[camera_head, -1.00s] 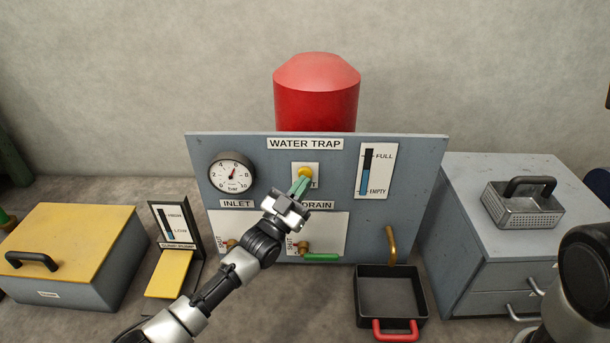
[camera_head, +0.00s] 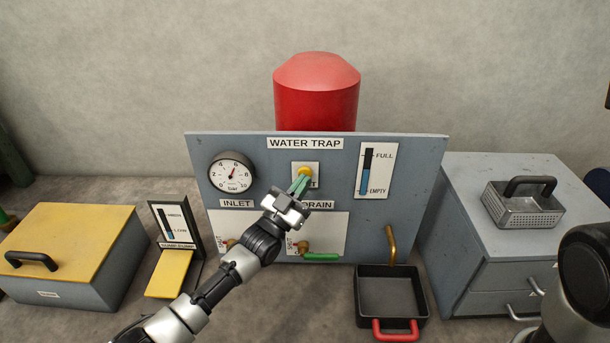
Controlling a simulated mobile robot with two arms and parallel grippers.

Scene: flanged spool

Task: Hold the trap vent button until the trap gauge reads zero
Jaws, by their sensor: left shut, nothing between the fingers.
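The yellow vent button (camera_head: 304,171) sits on a white plate under the WATER TRAP label on the grey panel. My left gripper (camera_head: 301,183) is shut, with its green fingertips at the button's lower edge. They appear to touch it, but I cannot tell how far it is pressed. The fingers partly cover the plate's lettering. The round trap gauge (camera_head: 232,172), marked in bar, is left of the button. Its needle points up and slightly right, between 4 and 6. My right gripper is out of view.
Below are the inlet valve, partly behind my left arm, and the drain valve with a green handle (camera_head: 321,256). A level strip (camera_head: 376,171) is at right. A black tray (camera_head: 421,300) stands under the brass spout (camera_head: 391,245).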

